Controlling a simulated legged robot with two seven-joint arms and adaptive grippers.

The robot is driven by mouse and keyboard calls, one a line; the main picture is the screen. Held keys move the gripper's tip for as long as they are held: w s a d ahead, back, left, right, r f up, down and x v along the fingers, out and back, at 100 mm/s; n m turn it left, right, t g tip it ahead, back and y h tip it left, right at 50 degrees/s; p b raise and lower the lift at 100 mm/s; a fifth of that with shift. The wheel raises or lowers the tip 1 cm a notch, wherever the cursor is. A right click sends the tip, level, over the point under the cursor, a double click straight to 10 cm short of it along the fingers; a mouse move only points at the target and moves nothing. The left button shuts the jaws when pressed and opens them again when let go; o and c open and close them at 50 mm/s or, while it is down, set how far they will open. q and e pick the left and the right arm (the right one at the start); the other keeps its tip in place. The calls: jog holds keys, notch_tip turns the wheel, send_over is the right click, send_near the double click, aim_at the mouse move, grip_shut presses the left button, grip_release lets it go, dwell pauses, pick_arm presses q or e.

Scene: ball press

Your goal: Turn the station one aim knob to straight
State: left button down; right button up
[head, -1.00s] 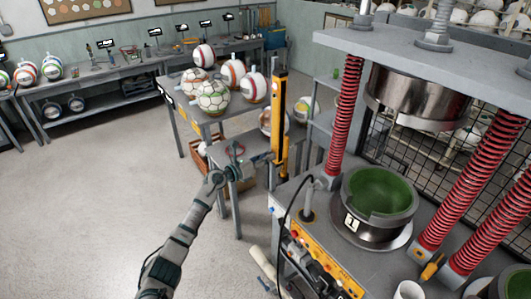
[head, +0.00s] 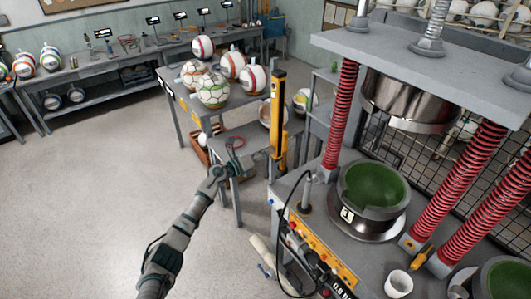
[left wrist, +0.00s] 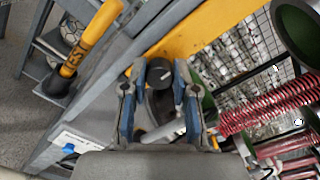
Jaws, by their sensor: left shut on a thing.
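The aim knob (left wrist: 159,74) is a dark round knob with a pale pointer line, seen close up in the left wrist view. The line points up and to the right in that picture. My left gripper (left wrist: 160,88) has one blue-padded finger on each side of the knob and is shut on it. In the head view the left gripper (head: 243,165) is beside the yellow post (head: 279,120) at the press's left. The knob is too small to make out there. The green-lined mould (head: 374,188) bears a label "1". My right gripper is not in view.
The press has red springs (head: 340,115) and a yellow control panel (head: 320,248). A white cup (head: 398,284) stands on its bed. A table with several balls (head: 213,90) stands behind the gripper. The floor (head: 90,190) at left is clear.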

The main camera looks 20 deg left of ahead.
pick_arm(q)
jog(key=shift+w+a+r, duration=0.1)
jog(key=shift+a+r, duration=0.05)
jog(key=shift+r, duration=0.15)
jog(key=c, duration=0.9)
grip_release()
jog(key=shift+f, duration=0.1)
jog(key=shift+c, duration=0.2)
jog(key=shift+o, duration=0.3)
jog(key=shift+w+f, duration=0.2)
jog(key=shift+s, duration=0.15)
jog(key=v, duration=1.1)
jog(key=shift+s+a, duration=0.2)
jog(key=shift+a, duration=0.15)
jog(key=shift+d+f, duration=0.1)
jog(key=shift+f, duration=0.1)
